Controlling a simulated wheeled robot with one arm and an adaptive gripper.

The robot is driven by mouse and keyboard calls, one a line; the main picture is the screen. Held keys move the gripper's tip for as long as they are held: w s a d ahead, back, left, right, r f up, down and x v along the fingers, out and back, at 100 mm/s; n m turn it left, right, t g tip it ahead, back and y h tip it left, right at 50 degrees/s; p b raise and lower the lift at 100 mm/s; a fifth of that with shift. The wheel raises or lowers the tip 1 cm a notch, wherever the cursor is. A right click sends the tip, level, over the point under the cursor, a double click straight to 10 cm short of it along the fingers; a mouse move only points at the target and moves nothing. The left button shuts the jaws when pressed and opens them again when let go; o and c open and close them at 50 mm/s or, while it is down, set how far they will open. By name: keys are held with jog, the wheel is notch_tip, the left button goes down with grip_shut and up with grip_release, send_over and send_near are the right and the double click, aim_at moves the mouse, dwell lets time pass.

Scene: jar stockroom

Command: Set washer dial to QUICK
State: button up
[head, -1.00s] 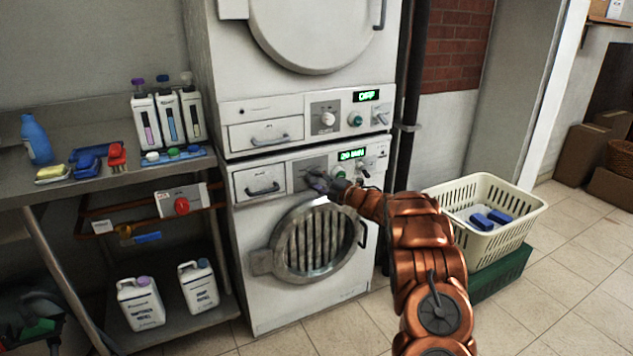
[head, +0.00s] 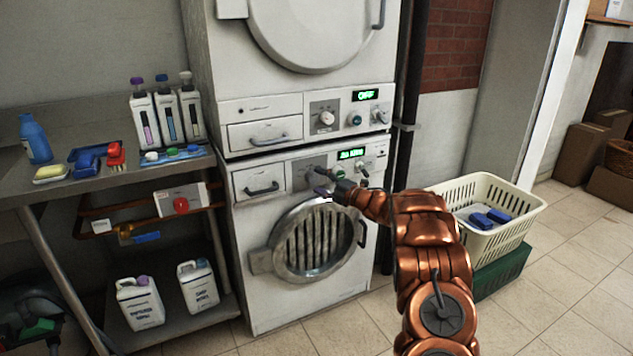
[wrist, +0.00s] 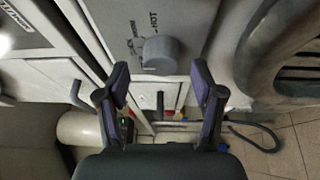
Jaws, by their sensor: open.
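The washer (head: 352,281) is the lower white machine of a stack, with a round ribbed door. Its control panel has a grey dial, which shows in the wrist view (wrist: 160,55) as a round knob with printed labels around it. One label reads HOT; the others and the pointer are too small to tell. My gripper (wrist: 160,86) is open, its two purple-padded fingers on either side of the knob's line and apart from it. In the head view my gripper (head: 326,194) is in front of the washer panel, just below the dial.
The washer's green display (head: 351,154) is lit, its text hard to read. A dryer (head: 312,90) sits on top. A shelf with bottles and brushes stands left. A cream basket (head: 520,218) on a green crate (head: 505,270) stands right. The floor at front right is clear.

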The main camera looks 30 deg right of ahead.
jog(key=v, duration=1)
jog(key=shift+f, duration=0.25)
jog(key=w+r+m+g+h, duration=0.2)
jog(key=w+r+m+h, duration=0.15)
jog(key=m+h, duration=0.4)
jog(key=s+a+r+m+g+h, duration=0.2)
jog(key=s+a+m+g+h, duration=0.1)
jog(key=s+m+g+h, duration=0.15)
jog(key=s+a+f+m+g+y, duration=0.25)
jog(key=s+a+g, duration=0.25)
jog(key=s+a, duration=0.9)
jog(key=s+a+f+m+g+y, duration=0.2)
jog(key=s+a+m+g, duration=0.2)
jog(key=s+a, duration=0.9)
jog(key=s+a+f+m+g+y, duration=0.25)
jog(key=s+a+g, duration=0.4)
jog(key=s, duration=1.35)
notch_tip(320, 180, up, 26)
jog(key=a+t+p, duration=0.1)
jog(key=t+p, duration=0.1)
jog(key=p, duration=2.2)
jog(key=shift+s+a+m+t+h, duration=0.2)
jog(key=shift+s+m+t+h, duration=0.1)
jog(key=shift+m+t, duration=0.1)
